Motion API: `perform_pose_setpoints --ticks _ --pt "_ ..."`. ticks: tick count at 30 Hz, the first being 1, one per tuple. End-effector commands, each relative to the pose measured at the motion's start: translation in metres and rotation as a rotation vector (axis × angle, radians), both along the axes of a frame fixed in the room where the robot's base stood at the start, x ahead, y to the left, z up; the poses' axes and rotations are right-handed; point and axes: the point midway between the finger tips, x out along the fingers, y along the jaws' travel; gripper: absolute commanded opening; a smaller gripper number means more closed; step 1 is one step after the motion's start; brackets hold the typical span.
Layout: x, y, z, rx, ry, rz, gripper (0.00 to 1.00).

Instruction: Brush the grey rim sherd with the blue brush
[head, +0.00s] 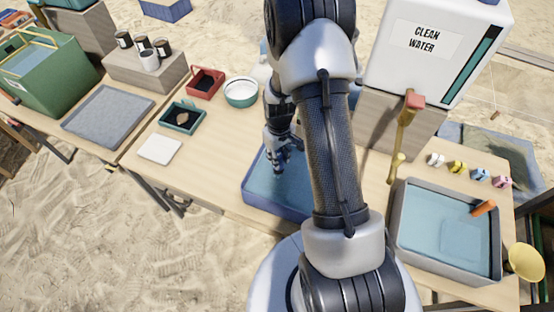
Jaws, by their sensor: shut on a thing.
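My gripper (283,152) points down over the blue-rimmed tray (250,188) in the middle of the table. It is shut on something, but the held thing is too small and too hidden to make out. My arm covers the right part of this tray. I cannot make out the blue brush or the grey rim sherd. A small brownish piece (182,118) lies in the dark-lined green tray (163,117) to the left of my gripper.
A red tray (192,92), a white bowl (241,97) and a white pad (160,149) are left of my gripper. At right stand a grey water basin (448,272), a brass tap (404,125) and a white water tank (385,75). Bare tabletop lies around the pad.

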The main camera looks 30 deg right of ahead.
Motion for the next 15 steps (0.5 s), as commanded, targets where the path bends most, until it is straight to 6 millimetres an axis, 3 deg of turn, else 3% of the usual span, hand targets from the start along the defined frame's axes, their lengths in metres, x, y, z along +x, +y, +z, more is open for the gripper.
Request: perform_pose_setpoints --ticks 5,15 --pt "0.003 -0.004 0.0 0.0 0.0 0.0 0.01" --pt "-0.009 0.011 0.001 0.0 0.001 0.001 0.01"
